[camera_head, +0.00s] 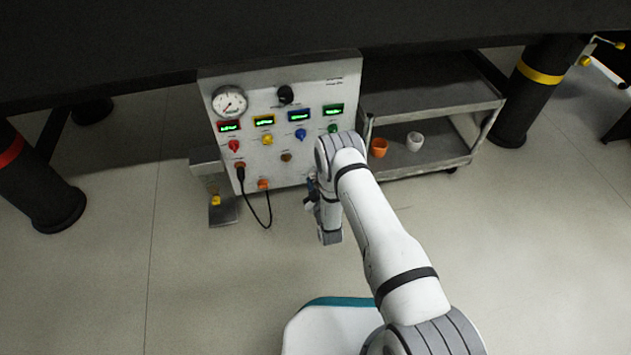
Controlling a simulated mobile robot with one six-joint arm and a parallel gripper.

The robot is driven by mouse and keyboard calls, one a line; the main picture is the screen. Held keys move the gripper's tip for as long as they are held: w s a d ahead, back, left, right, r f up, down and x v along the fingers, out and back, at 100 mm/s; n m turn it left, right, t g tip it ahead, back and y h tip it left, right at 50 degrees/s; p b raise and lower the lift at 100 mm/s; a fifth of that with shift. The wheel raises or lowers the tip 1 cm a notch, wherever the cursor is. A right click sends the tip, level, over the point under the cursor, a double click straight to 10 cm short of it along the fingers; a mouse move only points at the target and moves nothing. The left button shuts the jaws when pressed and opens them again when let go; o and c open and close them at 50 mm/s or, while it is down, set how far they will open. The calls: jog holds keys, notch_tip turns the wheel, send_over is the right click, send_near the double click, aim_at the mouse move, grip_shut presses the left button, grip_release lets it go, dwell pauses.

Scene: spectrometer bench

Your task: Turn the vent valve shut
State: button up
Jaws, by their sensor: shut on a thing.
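A light grey control panel (318,98) stands upright at the back. My gripper (309,190) is at the panel's lower right edge, small and partly covered by my own wrist. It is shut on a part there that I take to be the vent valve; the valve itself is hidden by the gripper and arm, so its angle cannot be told. Red (234,146), yellow (267,140), blue (301,134) and green (332,128) knobs sit in a row under lit displays. Their labels are too small to read.
A round gauge (229,102) and a black knob (286,94) are higher on the panel. A black cable (257,213) loops from its lower left. A grey cart (440,105) on the right holds an orange cup (379,147) and a white cup (414,141). Floor in front is clear.

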jog(key=o, duration=1)
jog(key=shift+s, duration=0.1)
jog(key=p+v, duration=0.3)
jog(key=v, duration=0.4)
jog(key=shift+s+d, duration=0.15)
jog(key=shift+s, duration=0.2)
